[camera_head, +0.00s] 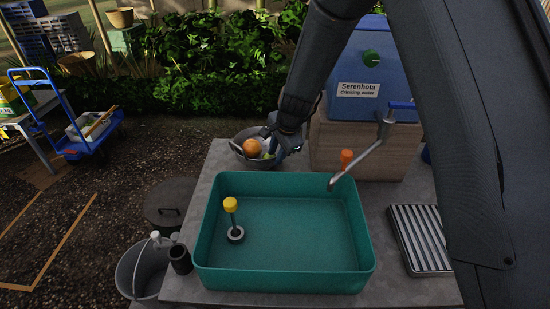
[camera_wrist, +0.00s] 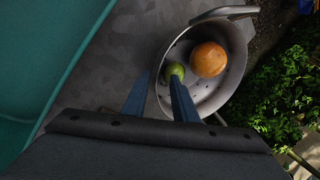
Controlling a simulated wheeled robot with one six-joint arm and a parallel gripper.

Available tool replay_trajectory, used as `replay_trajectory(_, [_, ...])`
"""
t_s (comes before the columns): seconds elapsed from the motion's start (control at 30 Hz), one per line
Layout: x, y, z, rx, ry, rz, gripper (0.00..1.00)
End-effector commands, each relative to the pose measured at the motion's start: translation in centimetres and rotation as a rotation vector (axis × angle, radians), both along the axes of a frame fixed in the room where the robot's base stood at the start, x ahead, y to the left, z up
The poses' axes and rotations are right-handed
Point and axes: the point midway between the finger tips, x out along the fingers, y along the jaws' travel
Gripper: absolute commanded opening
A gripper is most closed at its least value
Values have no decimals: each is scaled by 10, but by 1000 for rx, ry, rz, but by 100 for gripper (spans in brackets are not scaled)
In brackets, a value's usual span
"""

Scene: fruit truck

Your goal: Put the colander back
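The grey metal colander (camera_head: 250,132) stands on the counter behind the sink. It holds an orange fruit (camera_head: 252,147) and a green fruit (camera_wrist: 175,71). In the wrist view the colander (camera_wrist: 207,96) is at upper right, with a loop handle (camera_wrist: 224,13) on its far side. My gripper (camera_wrist: 159,80) is open, its two fingers apart at the near-left wall of the colander. One finger is over the bowl beside the green fruit and the other is outside the wall. I cannot tell whether they touch it. In the head view my gripper (camera_head: 277,151) partly hides the colander.
A teal basin (camera_head: 285,285) with a yellow-topped plug (camera_head: 231,204) fills the counter's middle. A tap (camera_head: 365,155) and blue water container (camera_head: 358,85) stand behind it. A slatted rack (camera_head: 420,238) is at right. A bucket (camera_head: 140,268) stands at the counter's left.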

Motion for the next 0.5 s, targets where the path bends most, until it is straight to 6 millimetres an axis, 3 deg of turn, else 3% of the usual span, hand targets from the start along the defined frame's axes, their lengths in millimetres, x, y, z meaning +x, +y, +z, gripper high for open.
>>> replay_trajectory(0.3, [-16, -13, 55, 1, -3, 0, 26])
replay_trajectory(0.5, [-25, -19, 78, 1, -1, 0, 26])
